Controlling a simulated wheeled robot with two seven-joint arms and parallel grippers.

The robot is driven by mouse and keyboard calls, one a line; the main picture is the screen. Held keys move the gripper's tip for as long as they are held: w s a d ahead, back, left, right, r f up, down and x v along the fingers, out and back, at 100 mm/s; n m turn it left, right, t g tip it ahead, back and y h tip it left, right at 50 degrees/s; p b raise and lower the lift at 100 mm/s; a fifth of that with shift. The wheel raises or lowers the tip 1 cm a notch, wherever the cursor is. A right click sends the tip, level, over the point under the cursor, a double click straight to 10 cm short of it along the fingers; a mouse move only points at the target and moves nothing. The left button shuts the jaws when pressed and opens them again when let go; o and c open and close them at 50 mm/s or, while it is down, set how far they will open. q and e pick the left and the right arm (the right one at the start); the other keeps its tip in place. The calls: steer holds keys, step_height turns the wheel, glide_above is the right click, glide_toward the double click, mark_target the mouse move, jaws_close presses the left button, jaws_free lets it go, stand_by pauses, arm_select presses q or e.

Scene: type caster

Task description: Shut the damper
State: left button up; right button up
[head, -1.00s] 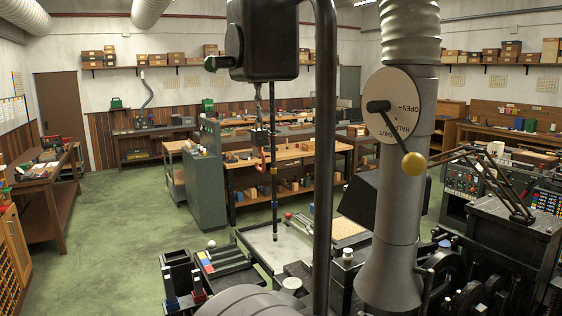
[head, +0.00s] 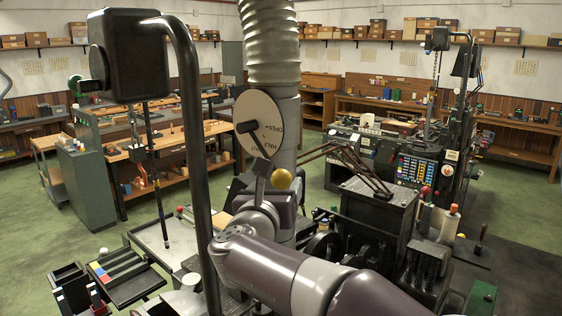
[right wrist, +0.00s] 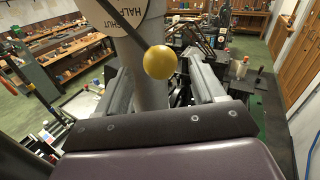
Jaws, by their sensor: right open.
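The damper is a pale round dial (head: 262,122) on the vertical grey duct (head: 284,122), marked OPEN, HALF and a partly hidden SHUT. Its dark lever slants down and right from the hub to a yellow ball knob (head: 281,179). I cannot tell exactly which mark the lever points at. My right gripper (head: 268,184) is at the knob, coming from below and in front. In the right wrist view its two fingers are apart, with the yellow knob (right wrist: 160,62) showing between them. Contact cannot be told. My left gripper is not in view.
A dark vertical pipe (head: 193,150) with a black box (head: 130,55) stands left of the duct. Dark machinery (head: 375,225) stands right of it, with a control panel (head: 418,170) behind. A grey tray table (head: 160,245) lies at lower left. Green floor is clear at far left.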

mark_target(279, 182)
steer(key=x, duration=0.1)
steer(key=p+x, duration=0.1)
steer(key=x, duration=0.1)
steer(key=shift+w+r, duration=0.1)
steer(key=shift+r, duration=0.15)
steer(key=shift+w+d+p, duration=0.15)
steer(key=shift+w+p, duration=0.05)
steer(key=shift+p, duration=0.15)
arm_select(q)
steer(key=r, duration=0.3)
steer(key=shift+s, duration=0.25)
arm_select(e)
steer(key=shift+f, duration=0.15)
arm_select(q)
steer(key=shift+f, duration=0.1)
arm_select(e)
steer(key=shift+w, duration=0.1)
